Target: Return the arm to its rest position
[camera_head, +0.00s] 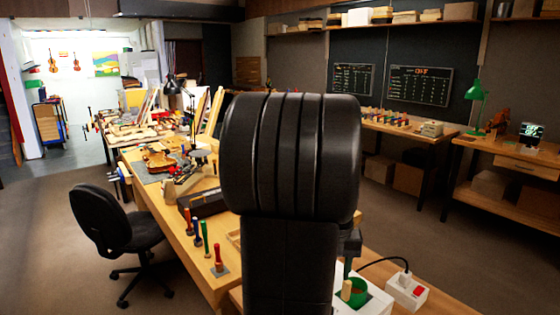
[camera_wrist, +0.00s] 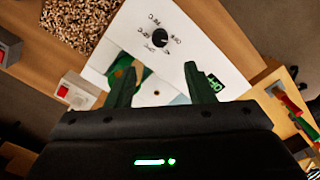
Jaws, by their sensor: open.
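My gripper (camera_wrist: 160,72) is open in the wrist view, its two dark fingers apart with nothing held between them. A green round part with something brown (camera_wrist: 122,68) shows partly behind the left finger. In the head view my black arm fills the middle and hides most of the gripper. The white appliance (camera_head: 378,302) shows partly at the lower right, with its green round part (camera_head: 355,299). I cannot tell how far the fingers are from it.
A white socket box with a red switch (camera_head: 408,290) and a black cable stands right of the appliance. Brown granules (camera_wrist: 80,18) lie at the wrist view's top left. Several upright colored-handled tools (camera_head: 205,238) stand on the bench (camera_head: 180,225). A black chair (camera_head: 110,225) is at left.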

